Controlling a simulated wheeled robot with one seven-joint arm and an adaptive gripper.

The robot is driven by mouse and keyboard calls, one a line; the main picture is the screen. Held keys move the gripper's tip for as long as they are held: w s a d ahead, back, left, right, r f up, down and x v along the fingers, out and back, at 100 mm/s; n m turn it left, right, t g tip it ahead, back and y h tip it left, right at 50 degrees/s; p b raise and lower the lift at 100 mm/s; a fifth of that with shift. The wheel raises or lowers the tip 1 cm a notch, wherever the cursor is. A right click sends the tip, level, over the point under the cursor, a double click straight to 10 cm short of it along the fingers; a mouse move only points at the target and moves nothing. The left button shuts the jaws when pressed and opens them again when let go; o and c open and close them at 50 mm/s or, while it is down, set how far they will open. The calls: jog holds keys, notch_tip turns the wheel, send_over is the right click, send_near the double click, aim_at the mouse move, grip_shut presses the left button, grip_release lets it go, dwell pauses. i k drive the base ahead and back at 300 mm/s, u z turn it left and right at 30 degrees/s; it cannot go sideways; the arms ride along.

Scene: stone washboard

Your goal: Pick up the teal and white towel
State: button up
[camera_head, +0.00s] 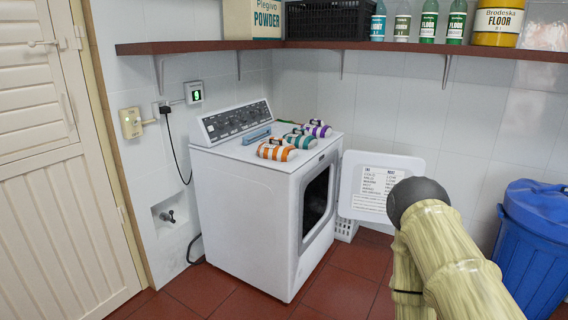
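The teal and white towel (300,140) lies rolled on top of the white washing or drying machine (243,210). It sits between an orange and white towel (276,151) in front and a purple and white towel (317,129) behind, close to both. Each roll has a dark band or handle-like loop on top. My arm shows at the lower right as pale yellow links with a dark rounded joint, well to the right of the machine. My gripper is not visible, so its opening and contents cannot be seen.
A small blue object (257,134) lies by the machine's control panel. The machine's round-cornered door (377,187) stands open to the right. A red-brown shelf (400,47) with bottles and boxes runs above. A blue bin (535,240) stands right. Red floor tiles are clear in front.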

aim_at(301, 137)
jog(key=u, duration=0.2)
jog(key=i, duration=2.05)
